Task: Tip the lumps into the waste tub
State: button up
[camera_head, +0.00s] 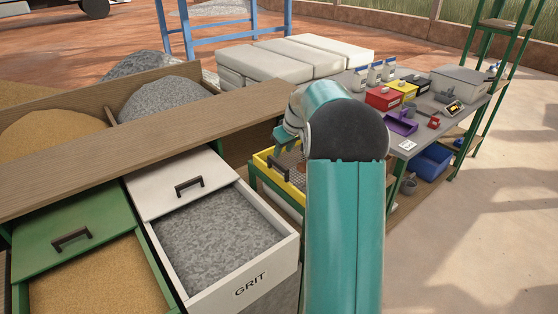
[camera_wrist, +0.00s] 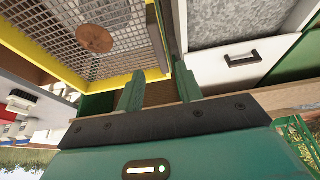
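A yellow-framed sieve with wire mesh (camera_head: 292,165) stands beyond the GRIT drawer, partly hidden by my arm. In the wrist view its yellow frame (camera_wrist: 115,82) and mesh fill the upper left. A round brown piece (camera_wrist: 95,38) shows at the mesh; I cannot tell whether it is one of the lumps. My gripper (camera_wrist: 160,70) is open, its two green fingers apart near the frame's corner, with nothing clearly held. In the head view it is largely hidden behind my teal arm. A blue tub (camera_head: 432,161) sits under the grey table; I cannot tell whether it is the waste tub.
A white drawer of grit (camera_head: 220,232) and a green drawer of sand (camera_head: 85,280) stand open at front left. A wooden ledge (camera_head: 120,145) runs behind them. The grey table (camera_head: 430,132) at right holds a purple tray (camera_head: 401,124) and several boxes. Paved floor is clear at right.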

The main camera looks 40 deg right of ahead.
aim_at(278, 162)
jog(key=x, duration=0.6)
jog(key=shift+w+f, duration=0.2)
jog(key=shift+f, duration=0.1)
grip_shut()
